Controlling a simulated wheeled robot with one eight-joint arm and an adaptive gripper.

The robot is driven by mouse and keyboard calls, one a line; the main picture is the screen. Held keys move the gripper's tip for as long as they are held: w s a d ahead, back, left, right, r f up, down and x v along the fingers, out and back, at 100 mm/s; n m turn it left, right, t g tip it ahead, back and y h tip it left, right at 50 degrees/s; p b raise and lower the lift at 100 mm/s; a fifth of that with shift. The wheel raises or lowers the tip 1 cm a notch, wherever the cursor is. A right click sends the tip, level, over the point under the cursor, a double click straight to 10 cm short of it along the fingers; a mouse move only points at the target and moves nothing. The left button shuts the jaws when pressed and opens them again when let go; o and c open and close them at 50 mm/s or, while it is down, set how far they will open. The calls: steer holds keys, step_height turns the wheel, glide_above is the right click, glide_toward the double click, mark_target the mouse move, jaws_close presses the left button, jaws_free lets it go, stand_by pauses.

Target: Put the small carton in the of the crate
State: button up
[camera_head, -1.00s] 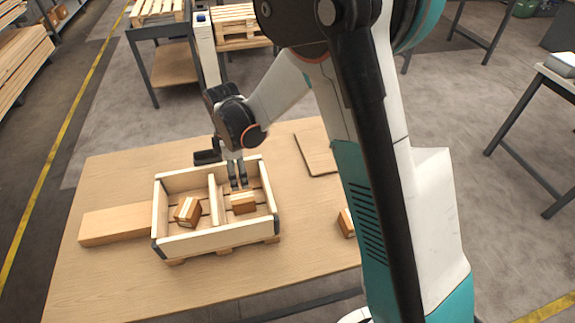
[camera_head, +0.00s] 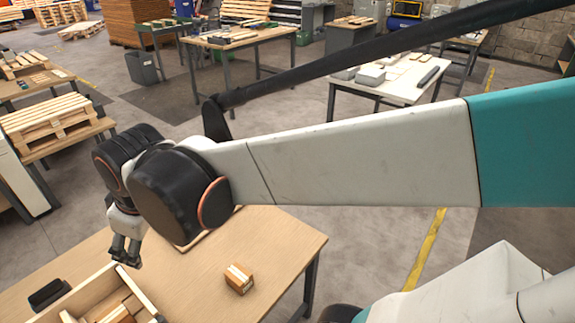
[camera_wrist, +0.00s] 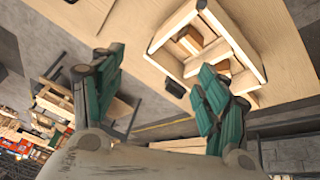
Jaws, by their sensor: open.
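A small brown carton (camera_head: 239,279) with a pale band lies on the table, right of the crate, in the head view. The wooden crate (camera_head: 84,290) is at the bottom left, partly cut off by the frame. A carton (camera_head: 120,314) shows inside it. In the wrist view the divided crate (camera_wrist: 237,42) holds two cartons, one (camera_wrist: 191,41) in the farther compartment and one (camera_wrist: 222,66) in the nearer one, partly hidden by a finger. My gripper (camera_head: 126,250) is open and empty above the crate's back edge; its teal fingers (camera_wrist: 160,75) are spread in the wrist view.
The wooden table (camera_head: 275,245) has bare room around the loose carton. A flat board (camera_head: 212,233) lies behind, mostly hidden by my arm. A dark object (camera_head: 48,293) is beside the crate. Another worktable (camera_head: 395,85) stands farther back.

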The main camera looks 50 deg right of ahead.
steer(key=s+d+m+t, duration=0.2)
steer(key=s+d+m, duration=0.1)
steer(key=s+m, duration=0.2)
steer(key=s, duration=0.2)
steer(key=shift+s+d+r, duration=0.3)
steer(key=shift+s, duration=0.05)
